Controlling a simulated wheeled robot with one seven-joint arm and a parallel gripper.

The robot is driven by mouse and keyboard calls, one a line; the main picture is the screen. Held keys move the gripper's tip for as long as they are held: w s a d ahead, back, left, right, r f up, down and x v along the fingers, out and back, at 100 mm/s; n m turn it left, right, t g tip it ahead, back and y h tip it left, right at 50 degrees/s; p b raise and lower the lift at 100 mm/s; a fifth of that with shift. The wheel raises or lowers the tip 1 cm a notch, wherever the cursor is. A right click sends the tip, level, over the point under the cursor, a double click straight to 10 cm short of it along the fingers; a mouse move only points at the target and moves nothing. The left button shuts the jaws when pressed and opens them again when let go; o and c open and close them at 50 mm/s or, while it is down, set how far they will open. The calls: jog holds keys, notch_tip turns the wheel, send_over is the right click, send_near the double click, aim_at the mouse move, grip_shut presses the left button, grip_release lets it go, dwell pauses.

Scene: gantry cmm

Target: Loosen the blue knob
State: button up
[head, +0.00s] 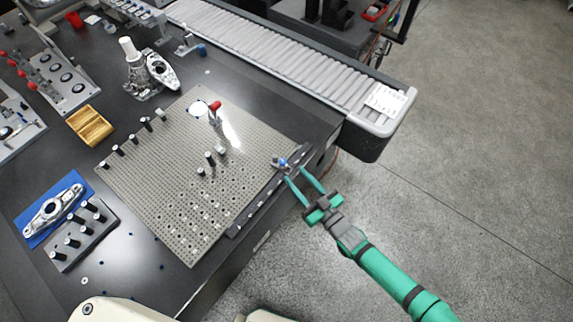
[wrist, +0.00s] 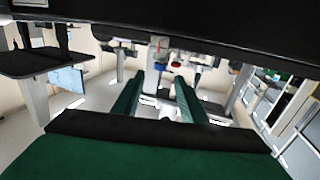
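A small blue knob (head: 283,162) sits on a grey fitting at the right edge of the perforated plate (head: 150,205). My gripper (head: 294,173) has green fingers spread apart, with their tips close to this knob from the lower right. I cannot tell whether they touch it or straddle it. In the wrist view, my fingers (wrist: 157,88) stand apart with nothing clearly held between them. A small blue spot shows beyond them there, but I cannot tell whether it is the knob. A second blue part (head: 201,50) is on a fitting near the conveyor.
The dark table (head: 220,82) ends beside my gripper. A roller conveyor (head: 270,50) runs along its far side. A red-topped clamp (head: 215,108) and several black-topped pins stand on the plate. A wooden tray (head: 91,125) lies at left. Open floor is at right.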

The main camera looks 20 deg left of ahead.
aim_at(286, 164)
jog(key=x, duration=0.6)
jog(key=shift+w+a, duration=0.2)
grip_shut()
